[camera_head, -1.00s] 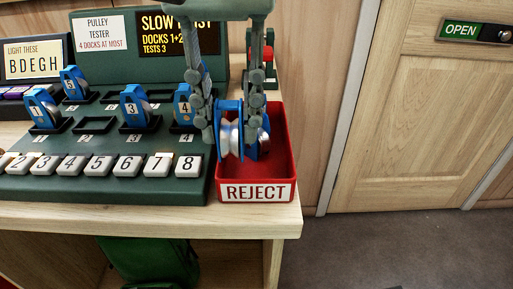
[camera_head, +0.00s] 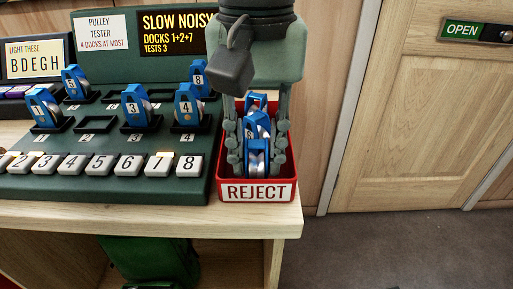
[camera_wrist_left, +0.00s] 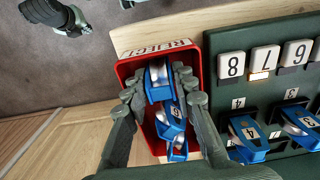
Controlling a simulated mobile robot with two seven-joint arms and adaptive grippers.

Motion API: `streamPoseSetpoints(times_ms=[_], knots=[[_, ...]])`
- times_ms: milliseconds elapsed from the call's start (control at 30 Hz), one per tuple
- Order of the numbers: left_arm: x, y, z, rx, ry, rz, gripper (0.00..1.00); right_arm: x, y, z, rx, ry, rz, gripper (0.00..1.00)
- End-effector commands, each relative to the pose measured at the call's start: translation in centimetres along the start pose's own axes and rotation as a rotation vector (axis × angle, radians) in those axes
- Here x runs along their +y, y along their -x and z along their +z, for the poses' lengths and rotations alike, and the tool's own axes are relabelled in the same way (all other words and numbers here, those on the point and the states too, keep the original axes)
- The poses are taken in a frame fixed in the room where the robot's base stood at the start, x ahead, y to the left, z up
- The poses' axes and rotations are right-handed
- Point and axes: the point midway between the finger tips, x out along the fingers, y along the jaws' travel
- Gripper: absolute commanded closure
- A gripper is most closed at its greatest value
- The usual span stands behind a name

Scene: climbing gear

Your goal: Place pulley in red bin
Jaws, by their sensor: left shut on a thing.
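The red bin (camera_head: 219,172), labelled REJECT, stands at the right end of the table. My left gripper (camera_head: 257,158) reaches down into it from above, shut on a blue pulley (camera_head: 258,150) near the front wall. Its fingers sit on both sides of that pulley. Behind it in the bin are a pulley marked 6 (camera_head: 250,128) and another blue pulley (camera_head: 257,101). The wrist view shows the held pulley (camera_wrist_left: 158,82) between the fingers, with the other two in a row beyond. Whether the held pulley touches the bin floor is hidden. Grey gripper-like parts, apparently my right gripper (camera_wrist_left: 62,16), show at that view's corner.
The green pulley tester (camera_head: 62,185) stands directly left of the bin, with several blue pulleys in its docks and numbered keys in front. The table's front edge (camera_head: 270,225) is close below the bin. A door (camera_head: 420,120) and open floor lie to the right.

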Motion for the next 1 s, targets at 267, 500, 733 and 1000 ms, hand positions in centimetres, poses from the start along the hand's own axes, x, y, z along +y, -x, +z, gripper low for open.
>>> streamPoseSetpoints(times_ms=[267,500,733,1000], knots=[[0.0,-0.1,0.0,0.000,0.000,0.000,0.56,0.1,1.1,-0.5,0.016,-0.002,0.003,1.00],[0.0,-0.1,0.0,0.000,0.000,0.000,0.53,0.1,0.8,-0.1,0.005,-0.001,0.003,1.00],[0.0,0.8,0.0,0.001,0.001,0.001,0.53,0.1,-0.4,0.1,-0.003,-0.001,0.000,1.00],[0.1,6.7,0.0,0.002,0.000,0.002,0.53,0.0,-0.5,0.1,0.000,0.000,-0.003,1.00]])
